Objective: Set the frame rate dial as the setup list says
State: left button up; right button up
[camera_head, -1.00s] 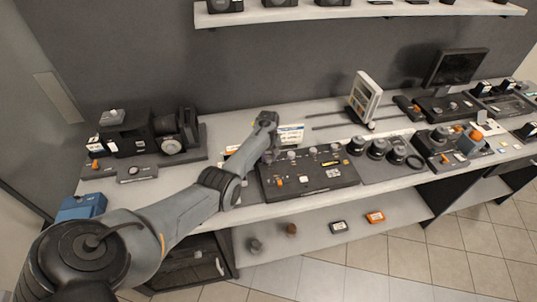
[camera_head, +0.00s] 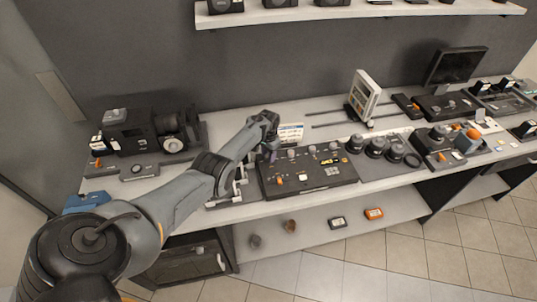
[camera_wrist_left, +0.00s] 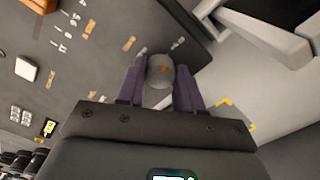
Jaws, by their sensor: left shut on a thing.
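The black control panel (camera_head: 310,180) lies on the bench with a row of grey knobs along its back edge and an orange lever on its front left. My left gripper (camera_head: 268,156) is at the panel's back left corner. In the left wrist view, its purple fingers (camera_wrist_left: 160,82) are shut on a grey round dial (camera_wrist_left: 160,70) with an orange mark on top. The labels by the dial are too small to read. A white card (camera_head: 291,132) stands behind the panel; its text is unreadable here. My right gripper is not in view.
Several round lenses (camera_head: 376,147) stand right of the panel. A white upright board (camera_head: 364,95) is behind them. A dark camera body (camera_head: 135,135) stands at the left. A grey metal piece (camera_head: 232,190) lies just left of the panel, below my arm.

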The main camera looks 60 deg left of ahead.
pick_arm(q)
jog(key=shift+m, duration=1.1)
jog(key=o, duration=1)
jog(key=shift+o, duration=0.2)
